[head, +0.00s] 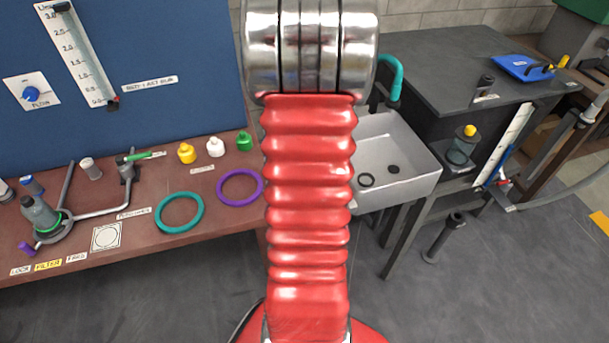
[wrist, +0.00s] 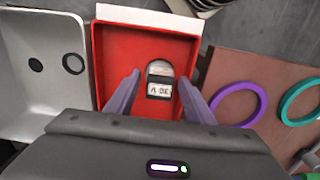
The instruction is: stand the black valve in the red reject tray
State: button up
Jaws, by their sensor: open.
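The red tray (wrist: 112,50) shows in the wrist view, with a white strip along its far edge. A small round-ended piece (wrist: 160,70), grey on top with a black band and a white lettered label, is inside it; I take it for the black valve. Whether it stands upright or leans is hard to tell from above. My gripper (wrist: 159,77) is open, one purple-grey finger on each side of the piece, with gaps showing. In the head view my arm hides the tray, piece and gripper.
A grey basin (head: 400,185) with two dark rings adjoins the tray. A purple ring (head: 240,187) and a teal ring (head: 180,212) lie on the brown bench (head: 220,210).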

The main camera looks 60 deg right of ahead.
notch_tip(320, 180, up, 12)
dwell(0.8)
jog(key=shift+r, duration=0.1)
dwell(0.5)
